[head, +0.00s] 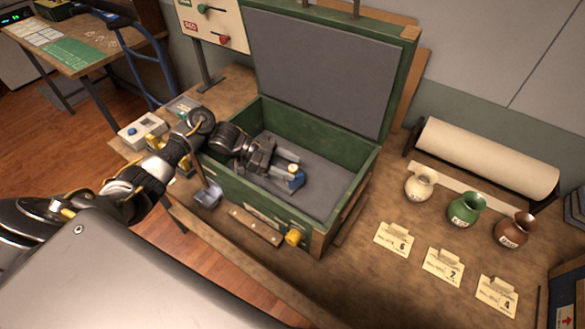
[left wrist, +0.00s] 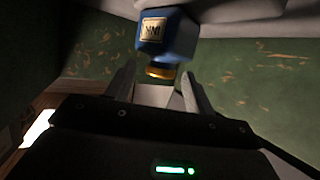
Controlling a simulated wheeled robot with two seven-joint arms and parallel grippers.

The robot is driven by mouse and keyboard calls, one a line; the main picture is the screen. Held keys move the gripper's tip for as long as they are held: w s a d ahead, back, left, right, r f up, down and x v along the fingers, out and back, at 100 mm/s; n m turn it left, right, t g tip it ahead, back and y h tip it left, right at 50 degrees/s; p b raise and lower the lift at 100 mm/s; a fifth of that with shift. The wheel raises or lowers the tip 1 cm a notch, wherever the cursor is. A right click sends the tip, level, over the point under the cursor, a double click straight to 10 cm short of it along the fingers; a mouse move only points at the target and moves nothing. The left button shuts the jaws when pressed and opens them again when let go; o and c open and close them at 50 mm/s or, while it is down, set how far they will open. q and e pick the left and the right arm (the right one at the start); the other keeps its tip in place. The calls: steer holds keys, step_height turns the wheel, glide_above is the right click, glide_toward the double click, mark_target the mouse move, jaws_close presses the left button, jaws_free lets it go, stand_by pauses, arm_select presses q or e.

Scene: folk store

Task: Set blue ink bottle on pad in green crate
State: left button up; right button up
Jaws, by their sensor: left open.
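The blue ink bottle (head: 297,182) is inside the green crate (head: 264,204), at the grey pad (head: 325,187) on its floor. In the left wrist view the bottle (left wrist: 166,35) shows a gold label and a gold cap that points toward my gripper. My left gripper (head: 284,172) reaches over the crate's left side, low inside it. Its fingers (left wrist: 158,82) are open and spread, with the cap near the fingertips and the bottle body beyond them. The bottle's contact with the pad is hard to make out. My right gripper is not in view.
The crate's padded lid (head: 318,75) stands open at the back. Cream (head: 420,183), green (head: 465,208) and brown (head: 513,230) jars stand to the right, with cards in front. A paper roll (head: 485,157) lies behind them. A small grey holder (head: 208,196) stands by the crate's left front.

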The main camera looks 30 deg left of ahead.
arm_select(q)
steer(key=b+v, duration=0.1)
steer(key=v, duration=0.4)
steer(key=shift+s+a+r, duration=0.1)
steer(key=shift+a+r, duration=0.1)
steer(key=shift+a, duration=0.15)
